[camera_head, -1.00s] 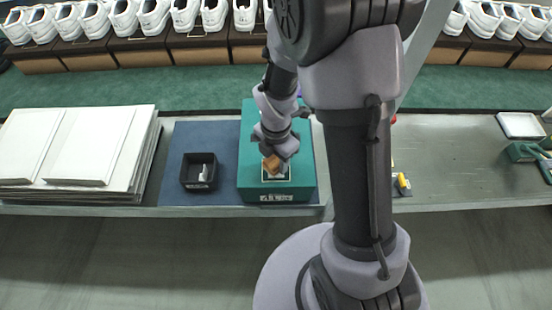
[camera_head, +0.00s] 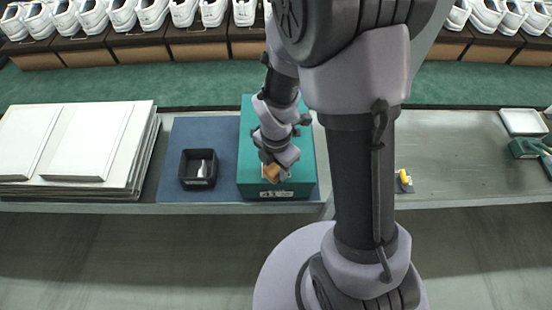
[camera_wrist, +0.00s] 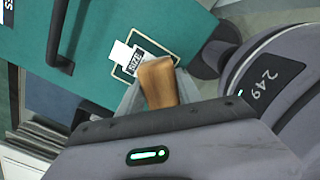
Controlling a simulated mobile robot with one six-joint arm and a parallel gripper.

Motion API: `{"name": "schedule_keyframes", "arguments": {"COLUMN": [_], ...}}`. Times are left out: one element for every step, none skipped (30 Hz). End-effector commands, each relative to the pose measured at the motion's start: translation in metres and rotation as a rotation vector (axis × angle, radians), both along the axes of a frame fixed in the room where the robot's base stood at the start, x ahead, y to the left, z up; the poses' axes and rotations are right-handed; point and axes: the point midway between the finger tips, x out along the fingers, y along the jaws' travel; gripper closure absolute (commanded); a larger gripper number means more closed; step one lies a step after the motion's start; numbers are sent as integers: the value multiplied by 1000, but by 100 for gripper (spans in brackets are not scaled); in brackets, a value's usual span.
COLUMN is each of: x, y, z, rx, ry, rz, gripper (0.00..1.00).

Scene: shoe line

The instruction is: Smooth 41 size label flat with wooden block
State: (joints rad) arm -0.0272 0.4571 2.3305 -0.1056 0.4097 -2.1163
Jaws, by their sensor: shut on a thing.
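The wooden block (camera_wrist: 158,84) is held between the fingers of my gripper (camera_wrist: 150,95), which is shut on it. In the head view the block (camera_head: 271,172) is at the near end of the green shoe box (camera_head: 250,140). The white size label (camera_wrist: 123,53) lies in a framed patch on the green box in the wrist view. A dark part of it reads "SIZE", and the block partly covers it. I cannot tell whether the block touches the label, nor whether the label lies flat. My gripper (camera_head: 280,170) also shows in the head view.
A small black bin (camera_head: 198,182) with a white item stands on the blue mat (camera_head: 225,135) left of the box. Stacked white boards (camera_head: 90,150) lie further left. A yellow-handled tool (camera_head: 404,177) and a white tray (camera_head: 523,122) are at right.

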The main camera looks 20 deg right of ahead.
Motion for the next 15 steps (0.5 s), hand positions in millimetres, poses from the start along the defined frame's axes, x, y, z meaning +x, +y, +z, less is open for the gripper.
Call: {"name": "schedule_keyframes", "arguments": {"x": [-4, -7, -9, -10, -11, -12, -12, -12, -10, -7, -4, 1, 4, 8, 13], "y": [2, 2, 3, 4, 4, 4, 4, 4, 3, 3, 1, 0, -2, -3, -4], "z": [0, 0, 0, 0, 0, -1, -3, -4, -3, -3, -2, -2, -2, -3, -3], "rx": [0, 0, 0, 0, 0, 0, 0, 0, 0, 0, 0, 0, 0, 0, 0], "ry": [-1, 0, -1, 0, 0, 0, 0, 0, 0, -1, -1, -1, -1, -1, -1], "rz": [2, 1, 1, 0, 0, 0, 0, 0, 0, -1, -1, -1, -1, -1, -1], "gripper": [96, 96, 96, 96, 96, 96, 96, 96, 96, 96, 96, 96, 96, 96, 96]}}
